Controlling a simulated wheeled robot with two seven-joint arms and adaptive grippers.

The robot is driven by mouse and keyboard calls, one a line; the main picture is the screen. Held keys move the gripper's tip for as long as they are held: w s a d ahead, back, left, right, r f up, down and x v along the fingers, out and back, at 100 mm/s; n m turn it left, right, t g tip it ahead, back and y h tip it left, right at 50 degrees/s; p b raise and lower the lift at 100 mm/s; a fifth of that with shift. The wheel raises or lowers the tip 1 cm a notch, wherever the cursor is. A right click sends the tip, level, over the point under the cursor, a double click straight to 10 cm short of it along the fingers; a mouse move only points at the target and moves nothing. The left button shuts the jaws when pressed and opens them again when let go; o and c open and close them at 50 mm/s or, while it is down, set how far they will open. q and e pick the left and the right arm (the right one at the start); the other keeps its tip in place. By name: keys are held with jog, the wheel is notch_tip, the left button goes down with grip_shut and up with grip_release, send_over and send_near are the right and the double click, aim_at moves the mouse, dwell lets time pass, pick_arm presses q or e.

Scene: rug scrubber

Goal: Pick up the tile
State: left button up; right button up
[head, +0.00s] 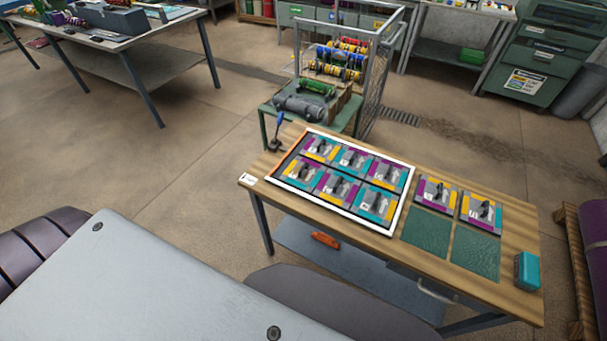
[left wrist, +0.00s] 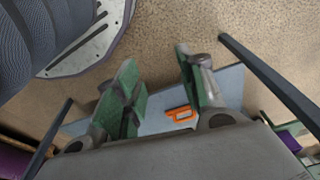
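Several square tiles with purple, teal, yellow and grey patches and black knobs lie in a white-edged frame (head: 392,228) on the wooden table. Two similar tiles, a left one (head: 437,194) and a right one (head: 481,208), lie outside the frame to its right. I cannot tell which tile the task means. My left gripper (left wrist: 157,62) is open, its two green-padded fingers apart with nothing between them. It looks past the table legs toward the floor and lower shelf; no tile shows there. Neither gripper shows in the head view.
The wooden table (head: 522,222) also holds two dark green squares (head: 428,226), a teal box (head: 527,271) and a blue-handled tool (head: 279,128). An orange object (head: 326,239) lies on the blue lower shelf (head: 300,246). A green cart (head: 345,118) stands behind; floor to the left is open.

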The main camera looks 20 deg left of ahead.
pick_arm(q)
jog(key=w+r+t, duration=0.1)
jog(key=w+r, duration=0.2)
jog(key=r, duration=0.7)
jog(key=w+r+t, duration=0.1)
jog(key=w+r, duration=0.3)
jog(key=r, duration=0.5)
jog(key=w+r, duration=0.3)
jog(key=r, duration=0.7)
jog(key=n+t, duration=0.2)
jog(key=t, duration=0.7)
send_near(303, 168)
jog(key=s, duration=0.4)
jog(key=shift+s+a+f, duration=0.2)
jog(key=shift+a+f, duration=0.15)
jog(key=shift+w+r+m+t+h, duration=0.2)
jog(key=shift+w+m+t+h, duration=0.25)
jog(key=shift+t, duration=0.35)
jog(key=shift+w, duration=0.15)
jog(key=shift+x, duration=4.2)
